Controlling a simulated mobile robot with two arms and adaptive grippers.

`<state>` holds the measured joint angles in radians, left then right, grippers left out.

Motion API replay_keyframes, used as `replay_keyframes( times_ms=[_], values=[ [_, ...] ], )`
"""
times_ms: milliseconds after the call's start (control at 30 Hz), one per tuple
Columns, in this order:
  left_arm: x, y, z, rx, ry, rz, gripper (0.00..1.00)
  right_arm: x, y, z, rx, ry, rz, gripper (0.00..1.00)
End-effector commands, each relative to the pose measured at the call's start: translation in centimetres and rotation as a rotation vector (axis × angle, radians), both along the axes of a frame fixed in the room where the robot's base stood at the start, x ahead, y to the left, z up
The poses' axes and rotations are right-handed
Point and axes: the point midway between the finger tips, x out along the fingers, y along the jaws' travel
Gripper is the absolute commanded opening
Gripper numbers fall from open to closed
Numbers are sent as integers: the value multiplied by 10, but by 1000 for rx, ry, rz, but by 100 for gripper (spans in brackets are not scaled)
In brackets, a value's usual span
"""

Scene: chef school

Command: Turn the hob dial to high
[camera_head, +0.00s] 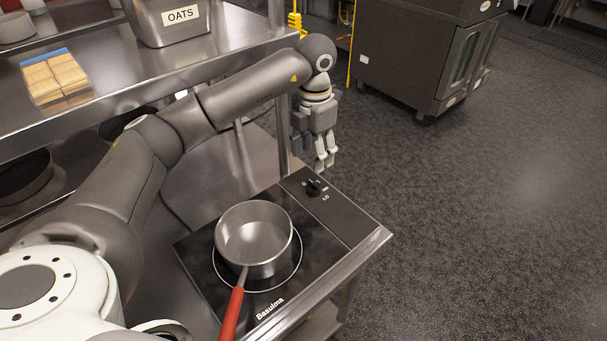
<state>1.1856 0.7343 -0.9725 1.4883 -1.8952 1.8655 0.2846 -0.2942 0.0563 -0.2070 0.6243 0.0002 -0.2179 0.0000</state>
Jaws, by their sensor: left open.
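The black hob (204,263) sits on a steel counter in the lower middle of the head view. Its dial (313,188) is a small dark knob on the control strip at the far right end, with markings around it that include "LO". I cannot tell which marking the dial points to. My left gripper (325,167) hangs fingers down just above and behind the dial, apart from it. It is open and empty. My right gripper is out of view.
A steel saucepan (254,236) with a red handle (232,314) stands on the hob's ring, left of the dial. A steel shelf (110,85) holds an OATS container (170,22) and a wrapped wooden-looking pack (56,79). Open floor (480,220) lies right; a dark oven (415,55) stands behind.

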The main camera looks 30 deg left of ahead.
Motion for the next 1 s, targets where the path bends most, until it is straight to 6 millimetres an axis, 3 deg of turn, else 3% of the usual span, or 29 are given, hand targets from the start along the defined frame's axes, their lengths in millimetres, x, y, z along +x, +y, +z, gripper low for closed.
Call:
replay_keyframes(
  times_ms=[100, 267, 367, 600, 967, 1000],
  values=[
    [-1, 0, -17, 1, 6, -1, 55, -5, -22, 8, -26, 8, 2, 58],
    [-2, 0, -47, 0, 6, 0, 55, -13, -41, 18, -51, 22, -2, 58],
    [-2, 0, -66, 0, 5, 1, 55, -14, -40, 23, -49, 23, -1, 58],
    [-1, -1, -95, -3, 2, 0, 55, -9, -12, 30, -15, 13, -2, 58],
    [-1, 0, -102, -1, 1, 0, 55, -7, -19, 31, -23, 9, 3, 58],
    [-1, -1, -102, -1, 1, 0, 50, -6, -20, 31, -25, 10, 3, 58]
  ],
)
